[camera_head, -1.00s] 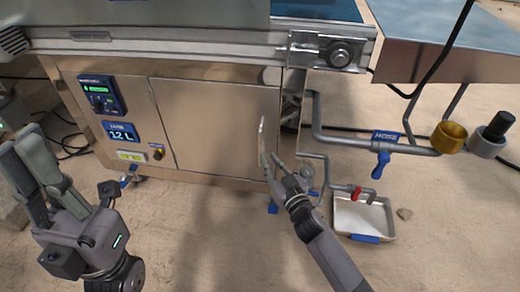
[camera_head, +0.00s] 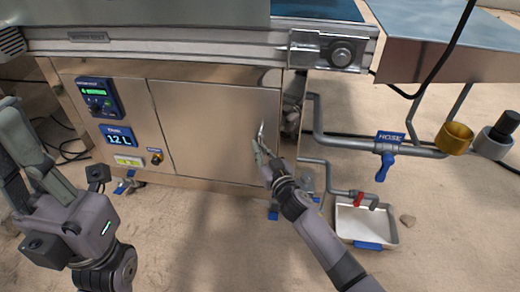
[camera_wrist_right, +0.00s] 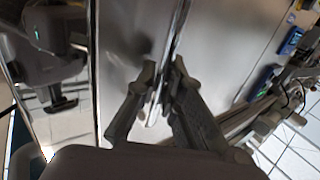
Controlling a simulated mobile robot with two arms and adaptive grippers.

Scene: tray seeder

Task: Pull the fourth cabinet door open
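The fourth cabinet door is most likely the plain steel door (camera_head: 212,135) right of the control panel; I cannot tell the numbering. It looks flush with the cabinet front. Its upright metal handle (camera_head: 261,132) is near the right edge. My right gripper (camera_head: 260,152) is at the handle, with its fingers covering the handle's lower part. In the right wrist view the two fingertips (camera_wrist_right: 163,76) lie on either side of the handle; whether they press on it is unclear. My left gripper (camera_head: 14,125) is at the far left, fingers apart and empty, away from the cabinet.
A control panel (camera_head: 97,97) with a 12 L display (camera_head: 118,136) is left of the door. Grey pipes (camera_head: 345,143) with a blue hose valve (camera_head: 386,160) and a shallow tray (camera_head: 365,225) are at the right. The floor before the door is clear.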

